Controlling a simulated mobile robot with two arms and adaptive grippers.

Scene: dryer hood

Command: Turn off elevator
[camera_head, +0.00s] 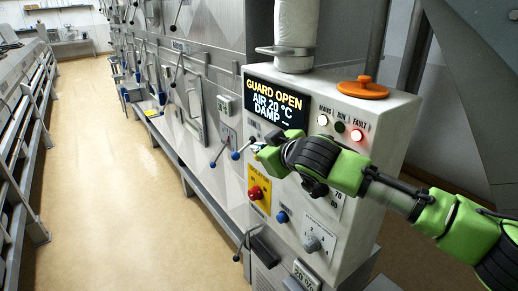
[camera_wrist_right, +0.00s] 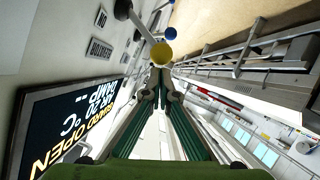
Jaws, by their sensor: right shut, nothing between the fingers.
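My right gripper (camera_head: 262,151) reaches in from the right across the front of the white control box (camera_head: 390,115). In the right wrist view its fingers (camera_wrist_right: 160,78) are together and empty. A yellow ball knob (camera_wrist_right: 162,53) appears just beyond the fingertips in that view; I cannot tell whether they touch. A lever with a blue ball (camera_wrist_right: 171,33) shows behind it. In the head view, blue-ball levers (camera_head: 236,155) stand on the metal panel left of the gripper. My left gripper is not in view.
The display (camera_head: 275,104) reads "GUARD OPEN, AIR 20 °C, DAMP". Below the arm are a red knob on a yellow plate (camera_head: 256,194), a blue button (camera_head: 282,217) and a grey switch (camera_head: 313,243). An orange lid (camera_head: 362,88) tops the box. The aisle floor (camera_head: 110,165) is clear.

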